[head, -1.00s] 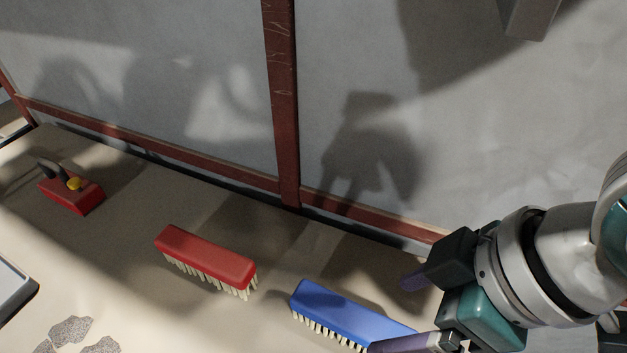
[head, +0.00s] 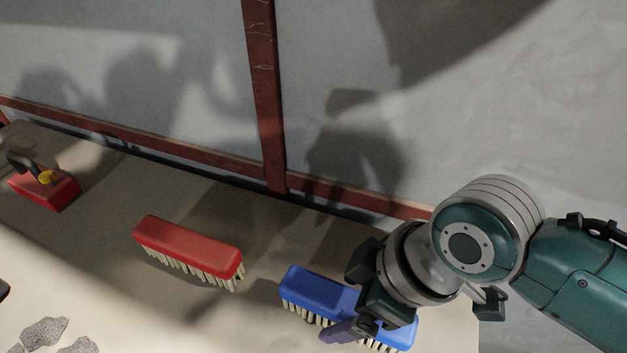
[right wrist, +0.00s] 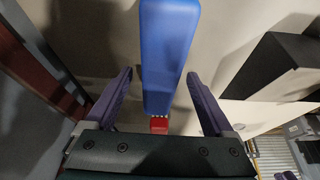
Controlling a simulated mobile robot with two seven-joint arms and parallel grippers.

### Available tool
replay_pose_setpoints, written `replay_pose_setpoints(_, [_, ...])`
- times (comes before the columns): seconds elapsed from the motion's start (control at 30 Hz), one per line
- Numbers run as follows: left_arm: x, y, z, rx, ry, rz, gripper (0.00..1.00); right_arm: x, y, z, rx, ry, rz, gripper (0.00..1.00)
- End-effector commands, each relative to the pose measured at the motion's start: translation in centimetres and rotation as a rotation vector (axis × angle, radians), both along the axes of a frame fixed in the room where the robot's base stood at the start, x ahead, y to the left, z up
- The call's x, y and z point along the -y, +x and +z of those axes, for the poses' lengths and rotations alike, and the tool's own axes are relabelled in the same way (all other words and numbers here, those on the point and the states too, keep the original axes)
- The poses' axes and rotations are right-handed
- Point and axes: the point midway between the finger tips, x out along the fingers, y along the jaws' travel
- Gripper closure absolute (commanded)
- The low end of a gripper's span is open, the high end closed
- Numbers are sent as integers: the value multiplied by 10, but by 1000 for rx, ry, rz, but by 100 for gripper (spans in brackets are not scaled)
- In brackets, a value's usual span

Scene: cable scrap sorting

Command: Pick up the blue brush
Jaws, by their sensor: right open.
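The blue brush (head: 315,287) lies bristles down on the bench, at the lower middle of the head view. My right gripper (head: 350,302) is over it, and the arm hides part of the brush. In the right wrist view the blue brush (right wrist: 168,50) runs lengthwise between the two spread purple fingers of the right gripper (right wrist: 160,78). There is a gap on each side, and the gripper is open and empty. My left gripper is in neither view.
A red brush (head: 188,246) lies left of the blue one. A red block with a dark handle (head: 45,188) stands farther left. Grey flat pieces (head: 44,332) lie at the lower left. A wall with red-brown beams (head: 265,100) runs behind the bench. A black box-like shape (right wrist: 280,65) shows in the wrist view.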

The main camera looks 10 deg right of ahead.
Motion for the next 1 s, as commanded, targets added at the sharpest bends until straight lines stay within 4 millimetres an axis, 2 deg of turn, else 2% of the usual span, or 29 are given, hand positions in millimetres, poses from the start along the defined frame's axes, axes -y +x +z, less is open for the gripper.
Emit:
replay_pose_setpoints(0.17, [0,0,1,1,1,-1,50,0,0,0,1,1,1,12])
replay_pose_setpoints(0.9, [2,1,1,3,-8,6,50,0,0,0,0,0,0,95])
replay_pose_setpoints(1.0, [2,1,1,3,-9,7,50,0,0,0,0,0,0,100])
